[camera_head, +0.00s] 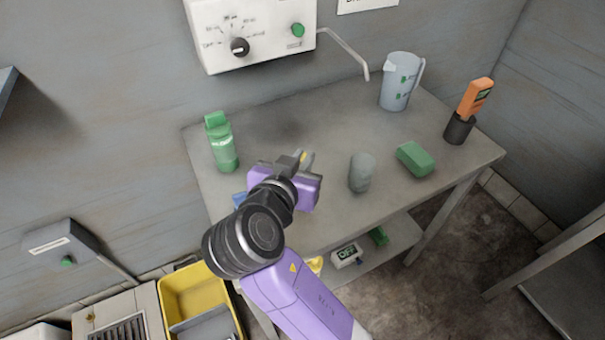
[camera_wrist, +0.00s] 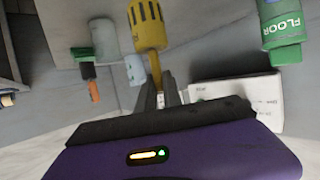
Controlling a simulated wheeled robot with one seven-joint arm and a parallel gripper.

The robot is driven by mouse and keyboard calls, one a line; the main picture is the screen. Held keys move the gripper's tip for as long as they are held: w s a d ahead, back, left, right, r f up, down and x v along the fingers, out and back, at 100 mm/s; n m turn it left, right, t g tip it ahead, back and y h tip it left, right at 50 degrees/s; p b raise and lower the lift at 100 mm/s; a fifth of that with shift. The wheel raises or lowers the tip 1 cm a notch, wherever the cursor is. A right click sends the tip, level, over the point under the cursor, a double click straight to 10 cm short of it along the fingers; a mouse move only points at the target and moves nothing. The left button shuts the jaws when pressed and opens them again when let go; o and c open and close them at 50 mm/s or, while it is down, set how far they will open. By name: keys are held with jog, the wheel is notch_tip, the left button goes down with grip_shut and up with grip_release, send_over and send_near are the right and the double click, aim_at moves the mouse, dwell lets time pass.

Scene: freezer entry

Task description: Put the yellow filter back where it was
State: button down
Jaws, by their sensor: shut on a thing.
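The yellow filter (camera_wrist: 147,27) has a slotted, ribbed head and a narrow yellow stem. In the wrist view its stem runs to my gripper (camera_wrist: 165,97), whose dark fingers are shut on it. In the head view my gripper (camera_head: 298,161) is over the grey table (camera_head: 280,130), between the green bottle and the grey cylinder. Only a small yellow part of the filter (camera_head: 304,157) shows there, and my wrist hides the rest.
A green bottle (camera_head: 221,143) stands left of my gripper; a grey cylinder (camera_head: 361,172) and green block (camera_head: 415,158) are right. Behind are a jug (camera_head: 399,82), an orange device (camera_head: 475,98) in a black holder, and a wall control box (camera_head: 250,32) with a bent pipe (camera_head: 347,52).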

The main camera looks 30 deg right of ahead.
jog(key=shift+f, duration=2.45)
jog(key=shift+f, duration=0.2)
jog(key=c, duration=1.5)
grip_release()
jog(key=shift+r, duration=0.2)
jog(key=b+v, duration=0.1)
jog(key=v, duration=1.1)
